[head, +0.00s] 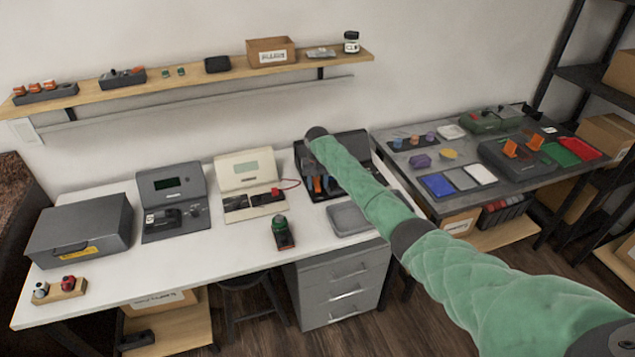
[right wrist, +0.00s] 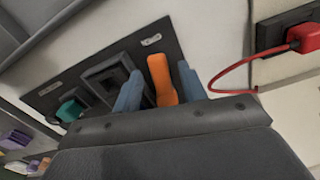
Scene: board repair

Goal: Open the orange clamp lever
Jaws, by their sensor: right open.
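The orange clamp lever (right wrist: 162,80) stands up from a dark panel with a square socket (right wrist: 105,76) in the right wrist view. My right gripper (right wrist: 160,90) is open, with one blue-grey finger on each side of the lever. Small gaps show between lever and fingers, so it does not look gripped. In the head view a small orange patch of the lever (head: 318,184) shows in the black station (head: 300,158) at the back of the white table, partly hidden by my green right arm. My left gripper is out of view.
A cream device (head: 245,170) with a red cable stands left of the station; its red plug (right wrist: 303,38) is near my fingers. A grey tray (head: 350,219) lies in front. A green-topped item (head: 282,232) stands nearby. The white table's front middle is clear.

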